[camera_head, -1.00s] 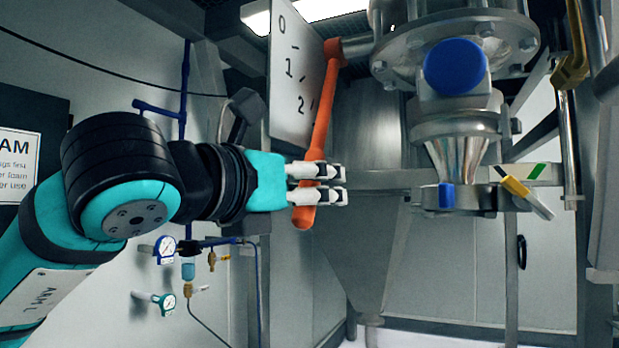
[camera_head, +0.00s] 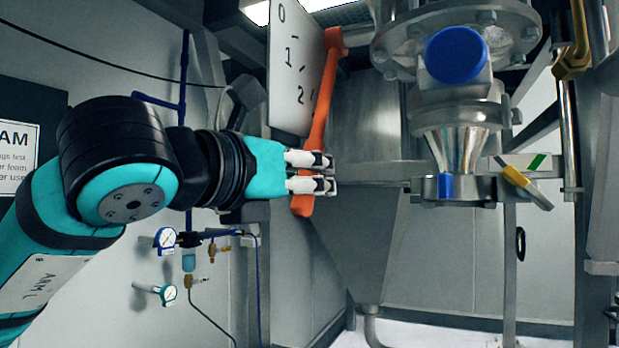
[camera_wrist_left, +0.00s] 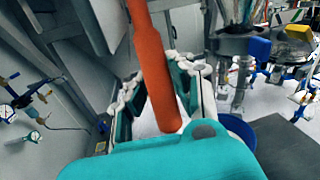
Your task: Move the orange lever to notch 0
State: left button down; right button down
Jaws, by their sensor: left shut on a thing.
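The orange lever (camera_head: 322,110) hangs from its pivot at the right edge of a white plate (camera_head: 289,115) marked 0, 1 and 2. It slants down and left, close to the mark beside 2. My left gripper (camera_head: 318,172) comes in from the left and is shut on the lever's lower part, just above its rounded end. The fingers cover part of the lever. In the left wrist view the lever (camera_wrist_left: 150,60) runs down between the two finger pads of my left gripper (camera_wrist_left: 160,95). My right gripper is not in view.
A metal sifter with a blue round cap (camera_head: 456,58) stands right of the lever, with a yellow-handled clamp (camera_head: 517,180) below. Gauges (camera_head: 165,238) and thin hoses are on the wall at lower left. A metal chute (camera_head: 355,235) is behind the lever.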

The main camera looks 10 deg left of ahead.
pick_arm(q)
jog(key=s+r, duration=0.1)
jog(key=s+a+r+g+p, duration=0.1)
jog(key=s, duration=0.1)
jog(key=s+r+g+y+p, duration=0.1)
jog(key=shift+s+a+r+n, duration=0.1)
jog(key=shift+s+a+n, duration=0.2)
jog(key=shift+s, duration=0.05)
jog(key=c, duration=1.1)
grip_release()
jog(key=v, duration=1.2)
jog(key=shift+w+r, duration=0.1)
jog(key=shift+r, duration=0.1)
jog(key=shift+c, duration=0.2)
